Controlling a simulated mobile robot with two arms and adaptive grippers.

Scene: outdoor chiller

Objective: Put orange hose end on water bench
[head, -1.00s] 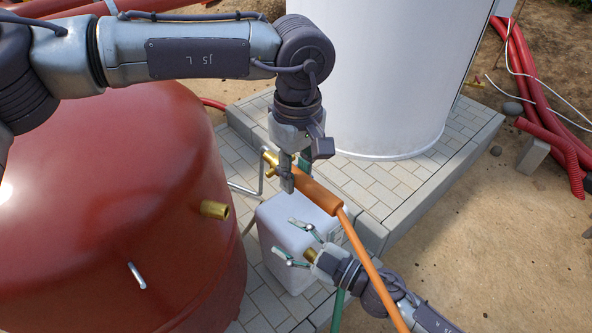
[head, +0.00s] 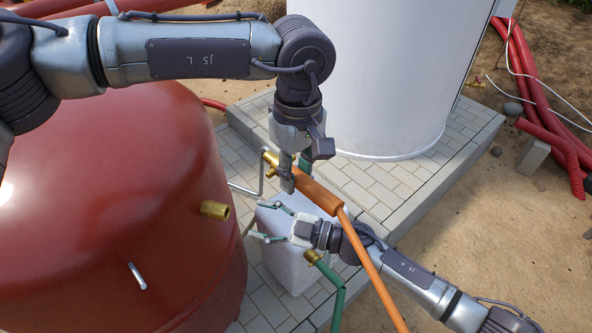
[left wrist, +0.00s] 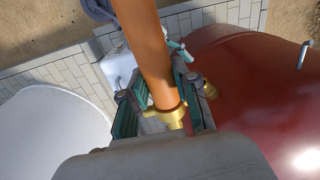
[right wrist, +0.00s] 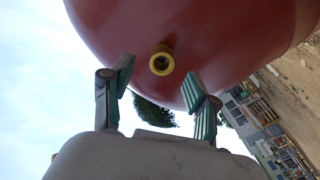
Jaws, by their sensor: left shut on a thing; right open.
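The orange hose end (head: 315,194) is a thick orange sleeve with a brass fitting at its upper left tip. My left gripper (head: 287,176) is shut on it near the fitting and holds it above the paving. In the left wrist view the orange sleeve (left wrist: 148,45) runs between the fingers, with the brass collar near the palm. My right gripper (head: 262,222) is open and empty, below the orange hose end and over the pale box. In the right wrist view its fingers stand apart, facing the red tank. I cannot tell which surface is the water bench.
The red tank (head: 110,210) with a brass port (head: 215,209) fills the left. A pale box (head: 290,262) stands on the paving. A green hose with brass end (head: 313,257) is beside my right gripper. A white cylinder (head: 375,75) stands on a paved plinth (head: 440,160) behind.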

